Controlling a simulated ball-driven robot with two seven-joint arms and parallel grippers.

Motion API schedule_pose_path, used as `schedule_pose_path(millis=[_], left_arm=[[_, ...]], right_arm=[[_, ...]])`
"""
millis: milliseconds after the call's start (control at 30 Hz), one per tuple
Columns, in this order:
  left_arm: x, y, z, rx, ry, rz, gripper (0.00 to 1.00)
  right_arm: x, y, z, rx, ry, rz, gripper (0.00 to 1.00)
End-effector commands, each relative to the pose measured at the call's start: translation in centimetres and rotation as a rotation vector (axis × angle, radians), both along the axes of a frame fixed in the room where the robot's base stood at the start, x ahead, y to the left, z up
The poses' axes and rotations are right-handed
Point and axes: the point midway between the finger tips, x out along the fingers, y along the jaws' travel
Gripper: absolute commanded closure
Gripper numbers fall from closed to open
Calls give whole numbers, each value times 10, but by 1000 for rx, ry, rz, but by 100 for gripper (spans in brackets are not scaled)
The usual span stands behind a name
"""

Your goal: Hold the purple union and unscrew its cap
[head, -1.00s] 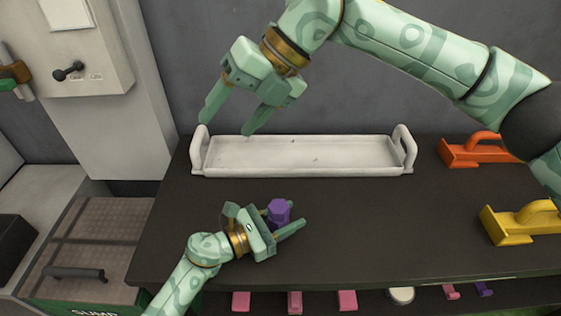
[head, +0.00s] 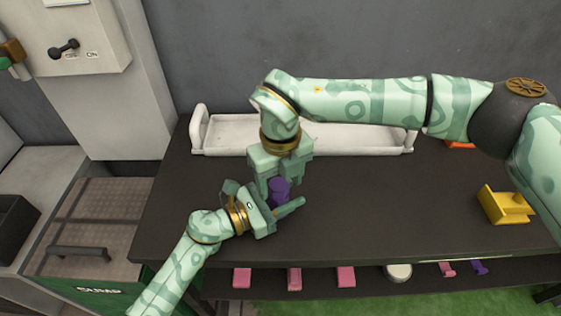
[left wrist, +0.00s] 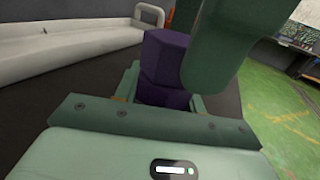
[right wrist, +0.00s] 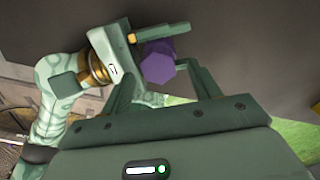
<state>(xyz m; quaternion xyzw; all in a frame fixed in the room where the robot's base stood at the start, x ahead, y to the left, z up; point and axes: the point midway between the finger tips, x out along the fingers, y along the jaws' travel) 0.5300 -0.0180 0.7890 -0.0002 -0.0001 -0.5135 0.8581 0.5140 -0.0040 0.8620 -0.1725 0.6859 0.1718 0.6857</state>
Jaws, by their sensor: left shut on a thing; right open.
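The purple union (head: 279,190) is upright over the dark table, held in my left gripper (head: 276,207). In the left wrist view the union (left wrist: 163,75) stands between the left fingers, partly hidden by a green finger of the other gripper. My right gripper (head: 277,188) points down from above, its fingers open around the union's top. In the right wrist view the hexagonal purple top (right wrist: 158,63) lies between the open right fingers, with no clear contact. I cannot tell the cap from the body by colour.
A white tray (head: 198,137) with raised handles stands at the back, partly behind my right arm. A yellow handled block (head: 507,206) is on the right; an orange one (head: 460,144) is mostly hidden. Several pink pieces lie on the shelf below. The table's middle right is clear.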

Motion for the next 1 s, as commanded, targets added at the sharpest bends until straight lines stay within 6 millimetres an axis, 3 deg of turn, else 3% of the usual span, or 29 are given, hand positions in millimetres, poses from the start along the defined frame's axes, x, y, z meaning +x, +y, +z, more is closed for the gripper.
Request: schedule_pose_path(millis=[133, 400, 433, 600, 667, 700, 767, 867, 1000], left_arm=[[0, 0, -2, 2, 2, 1, 100], [0, 0, -2, 2, 2, 0, 100], [0, 0, -2, 2, 2, 0, 100], [0, 0, -2, 2, 2, 0, 100], [0, 0, -2, 2, 2, 0, 100], [0, 0, -2, 2, 2, 0, 100], [0, 0, -2, 2, 2, 0, 100], [0, 0, -2, 2, 2, 0, 100], [0, 0, -2, 2, 2, 0, 100]], right_arm=[[0, 0, -11, 0, 1, 0, 38], [0, 0, -13, 1, 0, 0, 38], [0, 0, -13, 1, 0, 0, 41], [0, 0, -13, 1, 0, 0, 86], [0, 0, -13, 1, 0, 0, 86], [0, 0, -13, 1, 0, 0, 75], [0, 0, -13, 1, 0, 0, 88], [0, 0, -12, 0, -1, 14, 88], [2, -2, -12, -1, -2, 223, 88]])
